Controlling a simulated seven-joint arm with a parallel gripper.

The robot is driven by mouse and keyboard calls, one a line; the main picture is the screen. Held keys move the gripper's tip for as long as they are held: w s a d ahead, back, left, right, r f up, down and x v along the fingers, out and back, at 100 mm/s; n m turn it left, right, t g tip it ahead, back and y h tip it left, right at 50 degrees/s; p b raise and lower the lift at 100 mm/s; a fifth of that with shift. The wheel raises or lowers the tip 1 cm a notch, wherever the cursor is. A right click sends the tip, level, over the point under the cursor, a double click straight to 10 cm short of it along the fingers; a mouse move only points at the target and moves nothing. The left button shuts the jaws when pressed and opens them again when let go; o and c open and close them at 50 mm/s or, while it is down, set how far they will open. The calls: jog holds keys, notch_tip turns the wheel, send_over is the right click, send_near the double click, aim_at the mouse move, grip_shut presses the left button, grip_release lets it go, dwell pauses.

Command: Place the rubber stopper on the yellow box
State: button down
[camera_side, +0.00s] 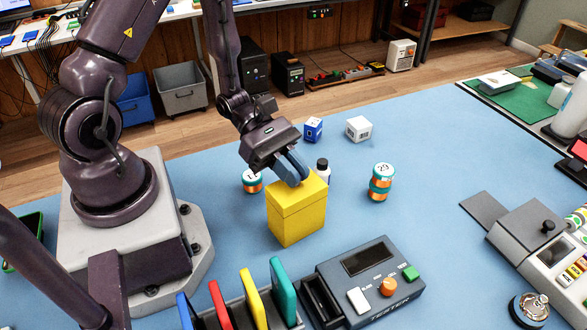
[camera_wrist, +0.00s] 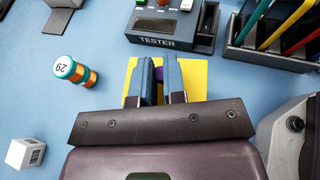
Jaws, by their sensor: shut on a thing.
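The yellow box (camera_side: 297,215) stands upright on the blue table in the side view, with its lid closed. Its yellow top also shows in the wrist view (camera_wrist: 195,79), around and below my fingers. My gripper (camera_side: 292,168) is directly over the box top, pointing down. In the wrist view my gripper (camera_wrist: 160,75) is shut on a small purple piece, the rubber stopper (camera_wrist: 160,74), mostly hidden between the blue fingers. In the side view the stopper is hidden by the fingers. I cannot tell whether it touches the box top.
A tester (camera_side: 372,277) and a rack of coloured slabs (camera_side: 235,312) stand in front of the box. An orange-and-teal stack marked 29 (camera_side: 381,182) stands to its right. A dark-capped bottle (camera_side: 322,170) and another marked roll (camera_side: 252,181) are close behind.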

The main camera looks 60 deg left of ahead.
jog(key=c, duration=1.6)
grip_release()
jog(key=shift+f, duration=0.15)
jog(key=o, duration=0.4)
